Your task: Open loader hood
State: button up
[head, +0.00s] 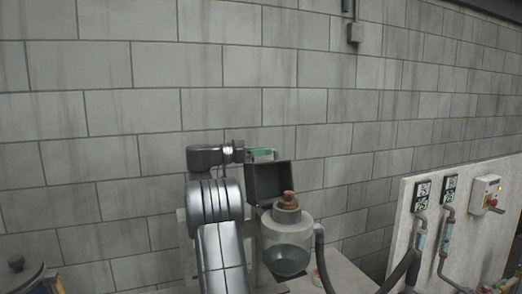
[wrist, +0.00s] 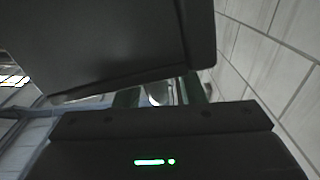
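The loader (head: 288,226) is a pale round body with a grey bowl-like lower part. Its dark, square hood (head: 268,180) stands raised and tilted back behind the loader's top. A brown-orange piece (head: 289,198) shows in the loader's top opening. My gripper (head: 264,153) is at the hood's upper left edge, with its green fingers pointing right. In the wrist view, a large dark panel, which looks like the hood (wrist: 110,45), fills the upper left close to the fingers. The green fingers (wrist: 161,93) are apart, with a lit gap between them. I cannot tell whether they touch the hood.
A grey block wall (head: 110,110) stands close behind. At the right, a pale panel (head: 460,225) carries valves, hoses and a switch box (head: 487,194). A dark hose (head: 320,255) runs beside the loader. A lidded metal vessel (head: 18,275) is at the lower left.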

grip_shut()
jog(key=shift+s+d+b, duration=0.1)
jog(key=shift+s+b, duration=0.05)
jog(key=shift+b, duration=0.25)
jog(key=shift+s+d+b, duration=0.1)
jog(key=shift+s+b, duration=0.1)
jog(key=shift+b, duration=0.3)
jog(key=shift+s+d+r+b, duration=0.3)
jog(key=shift+s+b, duration=0.35)
jog(key=shift+b, duration=0.5)
jog(key=shift+s+d+r+m+b, duration=0.2)
jog(key=shift+s+m+b, duration=0.15)
jog(key=shift+b, duration=0.2)
jog(key=shift+s+d+r+m+b, duration=0.1)
jog(key=shift+s+r+m+b, duration=0.15)
jog(key=shift+b, duration=0.3)
jog(key=shift+s+r, duration=0.15)
